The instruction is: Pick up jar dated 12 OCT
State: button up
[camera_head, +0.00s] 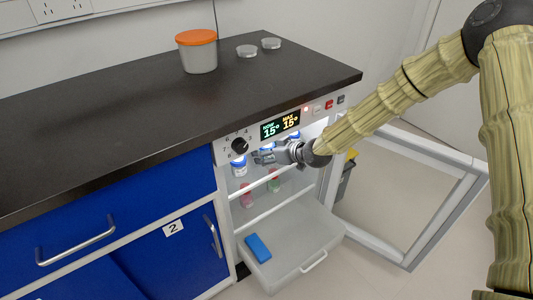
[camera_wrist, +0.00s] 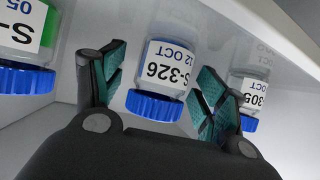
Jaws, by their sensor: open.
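The jar dated 12 OCT (camera_wrist: 163,60) is a clear jar with a blue lid and a white label reading "S-326" and "12 OCT"; it appears upside down in the wrist view. My gripper (camera_wrist: 162,72) is open, with one teal-padded finger on either side of this jar. The pads look apart from the jar. In the head view my gripper (camera_head: 264,156) reaches into the top shelf of the open fridge, and I cannot make out this jar clearly there.
A jar with a green band (camera_wrist: 22,45) stands left, and a jar reading "305" (camera_wrist: 247,92) stands right, close to the right finger. The fridge door (camera_head: 440,215) hangs open. A drawer (camera_head: 300,250) with a blue box (camera_head: 258,247) is pulled out below.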

jog(key=c, duration=1.2)
jog(key=shift+r, duration=0.15)
